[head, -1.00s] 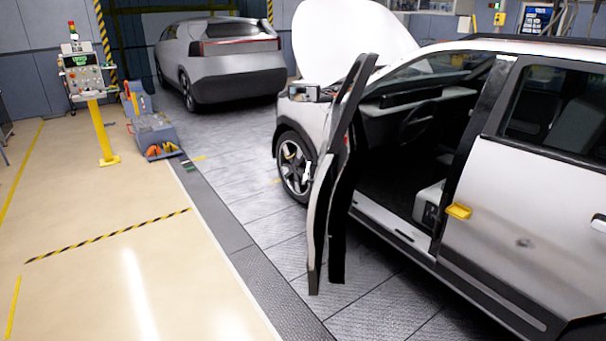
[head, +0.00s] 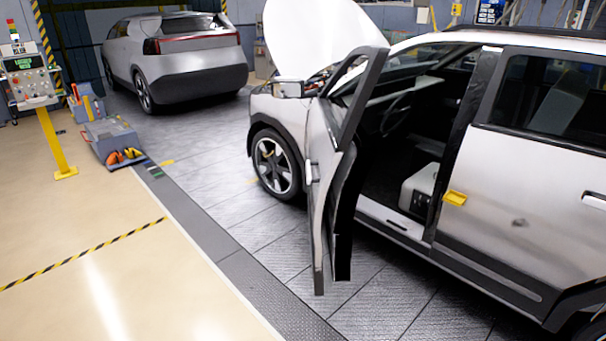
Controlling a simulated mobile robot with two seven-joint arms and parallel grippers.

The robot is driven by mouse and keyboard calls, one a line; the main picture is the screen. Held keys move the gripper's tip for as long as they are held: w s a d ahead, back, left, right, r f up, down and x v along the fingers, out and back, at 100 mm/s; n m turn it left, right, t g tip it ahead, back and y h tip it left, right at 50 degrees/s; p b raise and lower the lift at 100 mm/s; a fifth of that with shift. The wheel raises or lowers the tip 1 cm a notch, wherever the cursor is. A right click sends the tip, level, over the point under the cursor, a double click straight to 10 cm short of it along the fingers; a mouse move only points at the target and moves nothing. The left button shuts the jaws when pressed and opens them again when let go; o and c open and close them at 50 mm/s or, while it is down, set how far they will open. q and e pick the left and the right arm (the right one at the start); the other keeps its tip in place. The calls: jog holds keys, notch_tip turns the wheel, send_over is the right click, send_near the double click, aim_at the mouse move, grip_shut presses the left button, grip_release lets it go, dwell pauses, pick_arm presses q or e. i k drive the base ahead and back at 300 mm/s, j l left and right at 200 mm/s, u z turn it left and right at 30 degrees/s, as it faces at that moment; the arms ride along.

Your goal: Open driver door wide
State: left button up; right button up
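The driver door (head: 322,190) of the white car (head: 520,205) stands open, swung out from the body. I see it at a steep angle, with its outer skin, handle and window frame facing left. The doorway behind it shows the dark cabin, the steering wheel (head: 393,115) and a light seat base (head: 421,190). The door's inner side is mostly hidden. Neither of my grippers is in the head view.
The car's hood (head: 315,40) is raised. A yellow piece (head: 455,198) sits on the rear door's front edge. A grey car (head: 180,60) stands behind. The floor left of the door is clear.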

aim_at(346, 157)
jog(key=j+z, duration=0.4)
jog(key=j, duration=1.35)
jog(key=i+l+u, duration=0.25)
jog(key=i+l, duration=0.3)
jog(key=i, duration=0.2)
jog(key=i+l+u, duration=0.25)
jog(key=i+l, duration=0.45)
jog(key=i+l+u, duration=0.25)
jog(key=i+l, duration=0.4)
jog(key=l, duration=0.15)
